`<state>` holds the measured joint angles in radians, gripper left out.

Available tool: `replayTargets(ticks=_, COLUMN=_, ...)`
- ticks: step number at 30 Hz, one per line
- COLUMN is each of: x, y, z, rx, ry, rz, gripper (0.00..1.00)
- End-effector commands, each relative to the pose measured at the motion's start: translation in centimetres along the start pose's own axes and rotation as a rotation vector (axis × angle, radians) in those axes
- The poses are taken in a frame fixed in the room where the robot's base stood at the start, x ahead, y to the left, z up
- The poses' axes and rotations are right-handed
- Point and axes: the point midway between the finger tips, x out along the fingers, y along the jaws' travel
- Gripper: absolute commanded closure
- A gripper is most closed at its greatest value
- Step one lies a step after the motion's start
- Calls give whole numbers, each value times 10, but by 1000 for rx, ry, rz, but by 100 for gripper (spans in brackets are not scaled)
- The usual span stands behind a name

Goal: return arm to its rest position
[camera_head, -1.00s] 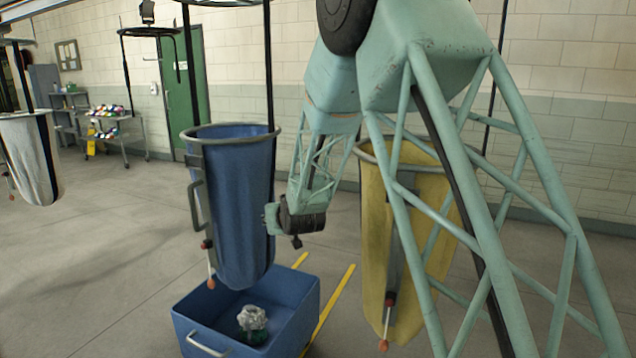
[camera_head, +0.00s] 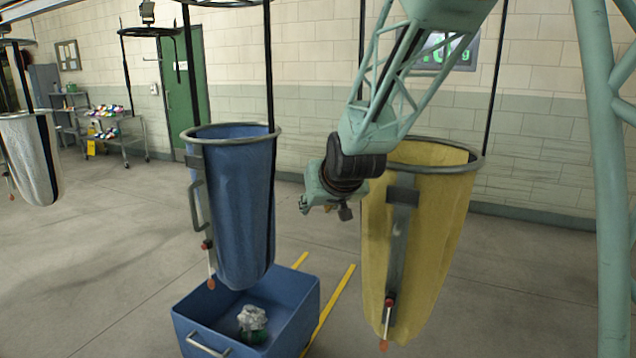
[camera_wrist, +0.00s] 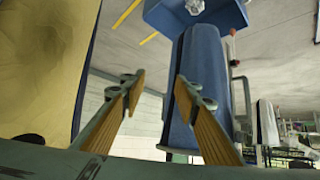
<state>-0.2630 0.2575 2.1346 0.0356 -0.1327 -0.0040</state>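My gripper (camera_head: 312,196) hangs in the air between the blue sling bag (camera_head: 238,205) and the yellow sling bag (camera_head: 430,235), in front of the yellow bag's left side. In the wrist view its two fingers with wooden-coloured pads (camera_wrist: 158,108) stand wide apart with nothing between them. That view appears upside down, with the blue bag (camera_wrist: 203,75) just beyond the right finger and the yellow bag (camera_wrist: 45,60) at the left. My arm comes down from the upper right.
A blue bin (camera_head: 295,310) with crumpled white and green items (camera_head: 253,320) stands on the floor below the blue bag. A white sling bag (camera_head: 28,160) hangs at the far left. A shelf cart (camera_head: 118,135) stands by the green door (camera_head: 200,80). Yellow lines mark open floor.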

Motion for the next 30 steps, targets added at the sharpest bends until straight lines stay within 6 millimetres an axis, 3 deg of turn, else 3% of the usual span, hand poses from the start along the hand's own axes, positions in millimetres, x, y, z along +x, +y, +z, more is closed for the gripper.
replayTargets(ticks=14, x=-98, y=35, z=31, rx=28, ry=-95, rz=33, gripper=71)
replayTargets(ticks=30, x=-206, y=63, z=88, rx=62, ry=-207, rz=68, gripper=71)
